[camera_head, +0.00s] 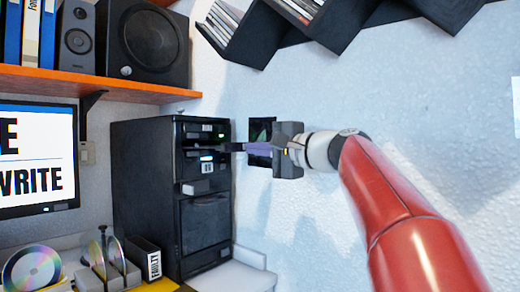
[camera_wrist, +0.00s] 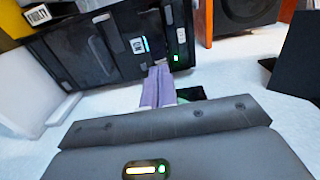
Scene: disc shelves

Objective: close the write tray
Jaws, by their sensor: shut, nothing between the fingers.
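The black computer tower (camera_head: 145,190) stands at the centre left with its drive front facing right. A dark ledge (camera_head: 200,151) shows at the upper drive bays, by a cyan light; I cannot tell whether it is the write tray or how far out it is. My gripper (camera_head: 235,147) points left at these bays, its purple fingers together and empty. In the wrist view the fingers (camera_wrist: 158,85) reach the tower front (camera_wrist: 110,50) between the cyan and green lights. They look very near or touching it; contact is unclear. The fingers partly hide the bay front.
A light grey block (camera_head: 195,187) juts from the tower lower down. An orange shelf (camera_head: 100,83) with a speaker (camera_head: 150,45) hangs above. A monitor (camera_head: 38,160) reading "WRITE" is at left. Discs (camera_head: 32,268) stand below it. Black wall racks (camera_head: 240,35) hang above my gripper.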

